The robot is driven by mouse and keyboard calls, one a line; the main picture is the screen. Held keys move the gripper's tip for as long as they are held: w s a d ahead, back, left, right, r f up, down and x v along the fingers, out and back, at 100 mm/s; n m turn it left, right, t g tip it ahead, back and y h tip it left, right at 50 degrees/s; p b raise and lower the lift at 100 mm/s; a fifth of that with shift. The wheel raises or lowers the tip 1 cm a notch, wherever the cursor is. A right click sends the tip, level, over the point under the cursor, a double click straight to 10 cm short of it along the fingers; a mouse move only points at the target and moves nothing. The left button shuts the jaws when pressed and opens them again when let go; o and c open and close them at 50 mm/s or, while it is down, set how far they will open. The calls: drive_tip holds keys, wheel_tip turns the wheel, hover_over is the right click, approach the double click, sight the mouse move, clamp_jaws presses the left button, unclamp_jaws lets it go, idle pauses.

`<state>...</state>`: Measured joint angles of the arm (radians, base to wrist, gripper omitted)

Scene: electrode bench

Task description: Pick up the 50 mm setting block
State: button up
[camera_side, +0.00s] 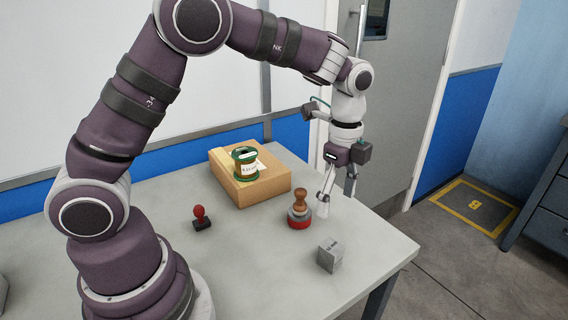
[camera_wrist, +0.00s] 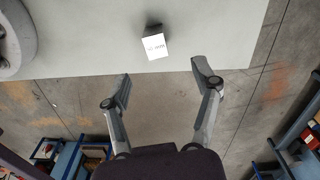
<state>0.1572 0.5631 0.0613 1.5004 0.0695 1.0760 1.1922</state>
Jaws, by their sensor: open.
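The setting block (camera_side: 329,255) is a small grey metal cube with dark lettering, on the table near its front right edge. It also shows in the wrist view (camera_wrist: 155,46), ahead of the fingertips and near the table edge. Its lettering is too small to read surely. My gripper (camera_side: 336,204) is open and empty. It points down, behind the block in the side view and apart from it. In the wrist view my gripper (camera_wrist: 159,77) has its fingers spread wide, with the block beyond the gap between them.
A stamp with a wooden handle and red base (camera_side: 300,211) stands close to my gripper's left. A red-handled stamp (camera_side: 202,217) stands farther left. A cardboard box (camera_side: 268,187) bears a green-rimmed spool (camera_side: 246,163). The table (camera_side: 255,260) is bare around the block.

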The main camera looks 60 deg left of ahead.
sight(332, 246)
drive_tip(key=f, duration=0.6)
drive_tip(key=d+f, duration=0.1)
drive_tip(key=f, duration=0.3)
drive_tip(key=shift+s+f, duration=0.1)
drive_tip(key=shift+s, duration=0.25)
clamp_jaws()
